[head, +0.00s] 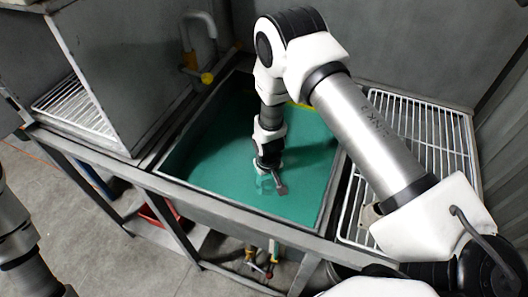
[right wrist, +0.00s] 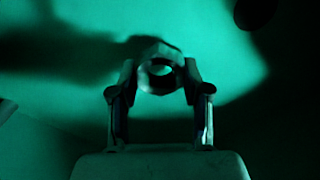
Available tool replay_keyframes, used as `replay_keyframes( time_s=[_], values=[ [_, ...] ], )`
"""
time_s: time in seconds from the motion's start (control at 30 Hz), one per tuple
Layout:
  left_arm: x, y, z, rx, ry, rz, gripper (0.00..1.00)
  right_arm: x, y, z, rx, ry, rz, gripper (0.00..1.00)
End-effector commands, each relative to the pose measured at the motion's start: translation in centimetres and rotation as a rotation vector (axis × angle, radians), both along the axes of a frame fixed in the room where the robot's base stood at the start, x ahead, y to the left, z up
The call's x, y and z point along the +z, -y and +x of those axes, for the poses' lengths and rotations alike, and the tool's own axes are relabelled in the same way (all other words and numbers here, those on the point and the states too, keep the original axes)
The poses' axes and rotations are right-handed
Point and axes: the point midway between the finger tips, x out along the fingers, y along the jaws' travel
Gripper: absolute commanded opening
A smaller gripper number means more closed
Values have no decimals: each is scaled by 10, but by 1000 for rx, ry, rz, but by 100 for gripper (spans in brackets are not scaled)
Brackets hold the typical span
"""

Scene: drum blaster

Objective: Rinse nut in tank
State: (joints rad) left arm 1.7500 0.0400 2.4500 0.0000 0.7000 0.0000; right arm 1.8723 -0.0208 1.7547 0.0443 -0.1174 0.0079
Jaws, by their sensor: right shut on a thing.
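The tank (head: 310,206) is a sunken basin with green-blue liquid and a metal rim, in the middle of the head view. My right arm reaches down into it, and the right gripper (head: 271,187) is at or below the liquid's surface. In the right wrist view the right gripper (right wrist: 160,82) is shut on the nut (right wrist: 150,78), a metal ring with a round hole, held between the fingertips. The right wrist view is tinted green all over. The nut cannot be made out in the head view. My left gripper is not in view; only part of my left arm shows.
A wire rack (head: 445,140) lies right of the tank, and another rack (head: 75,108) sits inside a grey cabinet at left. A faucet (head: 199,35) with a yellow tip stands behind the tank. A red container (head: 158,212) and pipe valves (head: 262,262) are below.

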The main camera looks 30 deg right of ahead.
Motion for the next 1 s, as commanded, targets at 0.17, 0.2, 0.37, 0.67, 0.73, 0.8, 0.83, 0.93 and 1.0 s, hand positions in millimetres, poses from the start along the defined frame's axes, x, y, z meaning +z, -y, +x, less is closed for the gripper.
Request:
replay_keyframes(
  time_s=[0.17,0.2,0.37,0.67,0.73,0.8,0.83,0.93,1.0],
  values=[
    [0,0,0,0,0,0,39,0,0,0,0,1,0,3],
    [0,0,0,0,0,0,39,0,0,0,0,1,0,3],
    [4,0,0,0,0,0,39,5,0,0,0,1,0,3],
    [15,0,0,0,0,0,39,19,0,0,0,1,0,3],
    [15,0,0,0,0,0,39,19,0,0,0,1,0,3],
    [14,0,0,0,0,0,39,19,0,0,0,1,0,3],
    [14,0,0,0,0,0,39,19,0,0,0,1,0,3],
    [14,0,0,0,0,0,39,18,0,0,0,1,0,3],
    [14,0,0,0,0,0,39,18,0,0,0,1,0,3]
  ],
)
